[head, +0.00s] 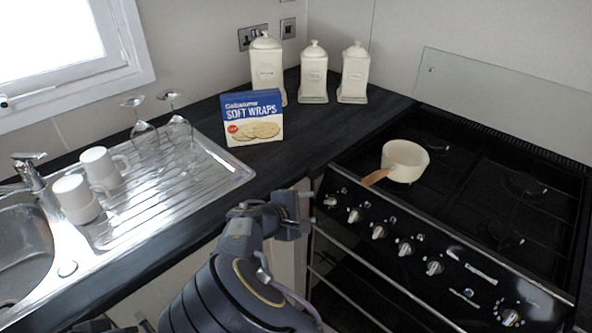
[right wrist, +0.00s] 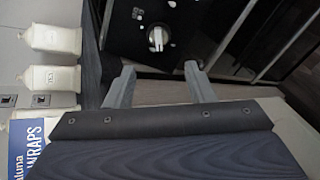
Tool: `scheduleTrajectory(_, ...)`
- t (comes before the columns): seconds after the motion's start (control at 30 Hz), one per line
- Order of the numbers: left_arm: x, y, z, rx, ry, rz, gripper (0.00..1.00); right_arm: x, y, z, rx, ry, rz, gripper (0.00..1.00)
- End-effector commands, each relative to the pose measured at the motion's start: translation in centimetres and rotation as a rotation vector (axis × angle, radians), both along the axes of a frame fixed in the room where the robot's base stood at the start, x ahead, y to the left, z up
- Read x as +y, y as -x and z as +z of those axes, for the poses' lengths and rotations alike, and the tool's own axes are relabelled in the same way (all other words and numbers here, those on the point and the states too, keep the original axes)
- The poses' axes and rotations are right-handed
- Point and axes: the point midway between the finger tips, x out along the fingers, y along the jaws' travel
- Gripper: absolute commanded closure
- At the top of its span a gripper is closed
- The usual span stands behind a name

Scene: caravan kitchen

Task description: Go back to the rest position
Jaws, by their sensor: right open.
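My right gripper (head: 304,211) is open and empty in front of the counter corner, beside the cooker's left front edge. In the right wrist view its two fingers (right wrist: 158,70) stand apart with nothing between them. A small dark piece at the bottom left edge of the head view may be part of my left gripper; its jaws cannot be made out.
The cooker (head: 470,255) with its knobs is at right, a cream pan (head: 405,161) on it. A soft wraps box (head: 253,118) and cream canisters (head: 314,72) stand on the counter. White mugs (head: 76,197) and upturned glasses (head: 145,135) stand on the sink drainer (head: 215,180).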

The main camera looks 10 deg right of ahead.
Motion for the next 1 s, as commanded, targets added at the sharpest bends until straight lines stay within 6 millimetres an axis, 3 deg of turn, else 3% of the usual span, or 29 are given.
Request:
scheduleTrajectory(0.13,0.0,0.0,0.1,0.0,0.0,0.0,0.59,-0.5,0.2,-0.1,0.008,-0.02,-0.016,0.51)
scheduleTrajectory(0.27,0.0,0.0,0.4,0.0,0.0,0.0,0.59,-3.3,1.7,-0.9,0.059,-0.151,-0.116,0.51)
scheduleTrajectory(0.4,0.0,0.0,1.0,0.0,0.0,0.0,0.59,-7.2,5.5,-2.2,0.146,-0.416,-0.305,0.51)
scheduleTrajectory(0.53,0.0,0.0,1.6,0.0,0.0,0.0,0.59,-9.3,9.6,-2.1,0.206,-0.678,-0.471,0.51)
scheduleTrajectory(0.67,0.0,0.0,2.2,0.0,0.0,0.0,0.59,-10.3,13.7,-0.5,0.236,-0.94,-0.611,0.51)
scheduleTrajectory(1.0,0.0,0.0,3.6,0.0,0.0,0.0,0.59,-11.4,23.8,7.3,0.132,-1.502,-0.812,0.51)
